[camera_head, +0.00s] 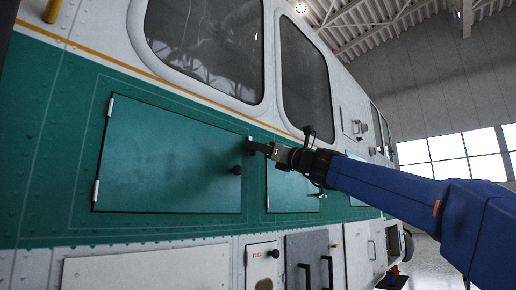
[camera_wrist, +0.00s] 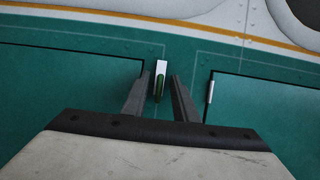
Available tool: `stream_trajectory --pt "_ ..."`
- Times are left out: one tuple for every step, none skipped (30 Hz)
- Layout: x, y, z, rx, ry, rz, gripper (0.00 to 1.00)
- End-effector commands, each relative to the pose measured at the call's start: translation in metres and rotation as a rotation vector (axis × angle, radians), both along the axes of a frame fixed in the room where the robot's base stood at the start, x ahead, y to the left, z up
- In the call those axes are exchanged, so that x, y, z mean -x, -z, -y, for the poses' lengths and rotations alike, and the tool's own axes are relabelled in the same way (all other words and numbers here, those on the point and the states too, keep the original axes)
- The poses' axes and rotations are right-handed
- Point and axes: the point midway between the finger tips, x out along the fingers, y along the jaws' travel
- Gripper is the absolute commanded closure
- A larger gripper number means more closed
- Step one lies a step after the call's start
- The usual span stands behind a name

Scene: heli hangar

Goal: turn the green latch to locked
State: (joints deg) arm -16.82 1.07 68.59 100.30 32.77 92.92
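The green latch (camera_wrist: 160,86) shows in the wrist view as a small upright green piece with a white end, on the green band between two panels. My gripper (camera_wrist: 160,84) is open, with one dark finger on each side of the latch. A narrow gap seems to show on both sides. In the head view my gripper (camera_head: 260,148) reaches from the right to the upper right edge of a large green door (camera_head: 165,160). The latch cannot be made out there behind the fingers. How near the fingertips are to the surface is hard to tell.
A dark round knob (camera_head: 236,170) sticks out of the large door just below left of my gripper. A second green panel (camera_head: 292,190) lies behind my wrist. Windows (camera_head: 205,45) are above. Grey lower panels with dark handles (camera_head: 305,275) are below.

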Motion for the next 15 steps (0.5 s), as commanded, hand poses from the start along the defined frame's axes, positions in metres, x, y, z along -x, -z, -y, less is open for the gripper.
stream_trajectory --pt "0.0 0.0 0.0001 0.0 0.0 0.0 0.79" --pt "0.0 0.0001 0.0001 0.0 0.0 0.0 0.86" --pt "0.0 0.0001 0.0001 0.0 0.0 0.0 0.95" --pt "0.0 0.0002 0.0002 0.0 0.0 0.0 1.0" --pt "0.0 0.0002 0.0002 0.0 0.0 0.0 1.0" --pt "0.0 0.0002 0.0002 0.0 0.0 0.0 1.0" --pt "0.0 0.0002 0.0002 0.0 0.0 0.0 1.0" --pt "-0.0001 0.0002 0.0002 0.0 0.0 0.0 1.0" --pt "-0.0001 0.0003 0.0002 0.001 0.0 0.001 1.0" --pt "-0.0001 0.0003 0.0002 0.001 0.0 0.002 1.0" --pt "-0.0002 0.0003 0.0003 0.003 0.0 0.004 1.0" --pt "-0.0003 0.0004 0.0003 0.005 -0.001 0.007 1.0" --pt "-0.0003 0.0004 0.0003 0.009 -0.001 0.011 1.0" --pt "-0.0004 0.0004 0.0003 0.013 0.0 0.016 1.0" --pt "-0.0006 0.0005 0.0005 0.02 0.001 0.024 1.0"
